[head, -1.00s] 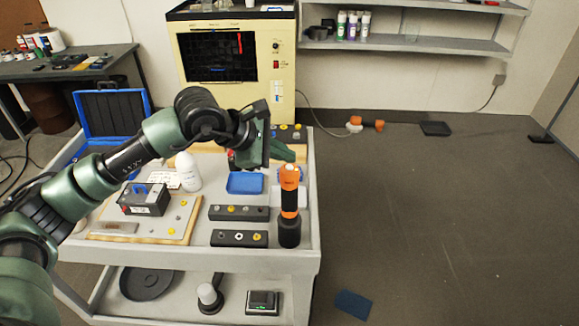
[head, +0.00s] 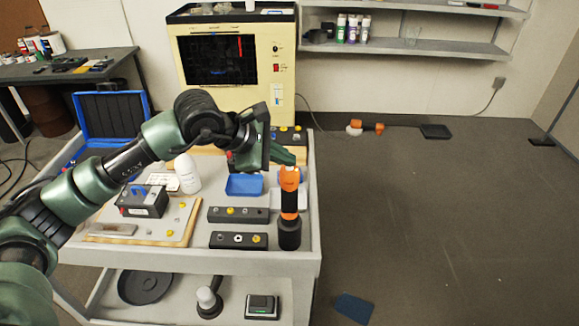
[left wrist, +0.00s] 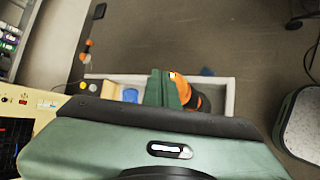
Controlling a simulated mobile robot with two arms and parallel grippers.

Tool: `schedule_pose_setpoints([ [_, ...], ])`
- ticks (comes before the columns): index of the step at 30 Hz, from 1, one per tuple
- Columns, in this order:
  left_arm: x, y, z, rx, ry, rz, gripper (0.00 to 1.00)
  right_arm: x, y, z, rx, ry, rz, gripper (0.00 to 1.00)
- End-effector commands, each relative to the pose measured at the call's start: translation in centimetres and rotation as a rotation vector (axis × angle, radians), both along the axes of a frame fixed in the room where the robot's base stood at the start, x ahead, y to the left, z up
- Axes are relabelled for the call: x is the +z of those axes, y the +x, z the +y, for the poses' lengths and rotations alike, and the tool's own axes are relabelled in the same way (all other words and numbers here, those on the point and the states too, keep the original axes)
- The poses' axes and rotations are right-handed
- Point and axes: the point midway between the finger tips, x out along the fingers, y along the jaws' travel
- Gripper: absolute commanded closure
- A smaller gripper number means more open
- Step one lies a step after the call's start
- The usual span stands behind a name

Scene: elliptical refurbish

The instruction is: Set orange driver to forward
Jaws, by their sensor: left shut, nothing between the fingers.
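The orange driver (head: 290,180), orange and black, stands upright in a black round holder (head: 289,235) at the right front of the cart. My left gripper (head: 284,157) is shut and empty, just above and behind the driver's top in the head view. In the left wrist view the green fingers (left wrist: 162,90) are together, and the orange driver (left wrist: 181,88) shows right beside them, partly hidden. I cannot tell whether they touch. The driver's direction switch is too small to make out. My right gripper is not in view.
The cart top (head: 190,255) also holds two dark button strips (head: 238,214), a blue tray (head: 244,185), a white bottle (head: 187,174) and a dark box (head: 142,201) on a board. A cream machine (head: 240,60) stands behind. The floor at right is mostly clear.

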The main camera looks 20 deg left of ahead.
Motion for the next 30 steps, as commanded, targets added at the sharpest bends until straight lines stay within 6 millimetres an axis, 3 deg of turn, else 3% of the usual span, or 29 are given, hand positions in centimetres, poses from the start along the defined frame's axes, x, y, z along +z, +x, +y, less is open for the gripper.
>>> schedule_pose_setpoints([
  [30,1.6,0.0,0.0,0.000,0.000,0.000,1.00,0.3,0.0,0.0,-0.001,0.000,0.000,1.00],
])
